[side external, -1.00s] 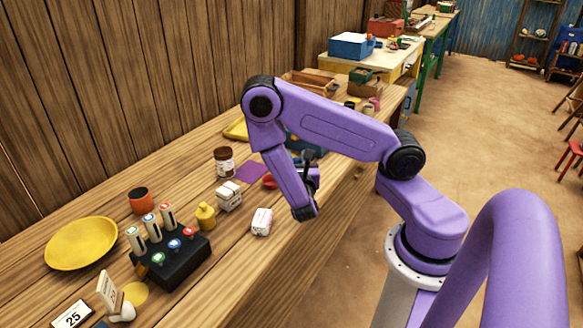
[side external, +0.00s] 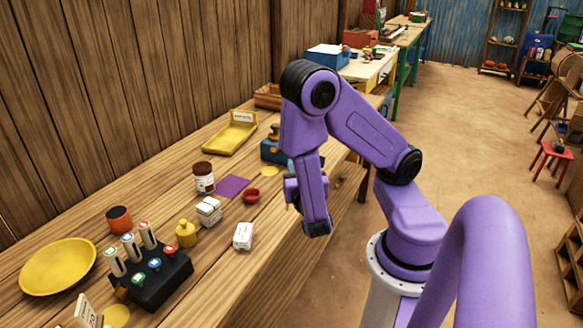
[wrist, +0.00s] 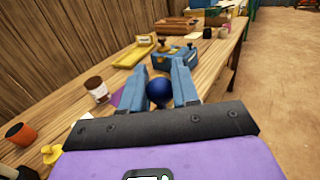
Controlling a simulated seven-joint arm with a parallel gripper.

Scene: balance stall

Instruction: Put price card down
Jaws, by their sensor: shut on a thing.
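My gripper (wrist: 171,82) has its two blue fingers around a dark blue round thing (wrist: 159,94) in the wrist view, and is shut on it. No card shows between the fingers. In the side view my gripper (side external: 292,188) is above the table's front edge, with its fingertips mostly hidden by the hand. A white card with writing (side external: 86,312) stands at the lower left, partly cut off. Another white card (side external: 243,116) stands at the far end of the yellow tray (side external: 222,140). I cannot tell which is the price card.
A blue balance (wrist: 172,56) stands beyond my fingers. A brown jar (side external: 204,178), purple mat (side external: 232,187), red dish (side external: 251,195), white boxes (side external: 243,236), yellow weight (side external: 186,234) and black block of coloured pegs (side external: 160,281) stand on the wooden table. A yellow plate (side external: 58,266) lies left.

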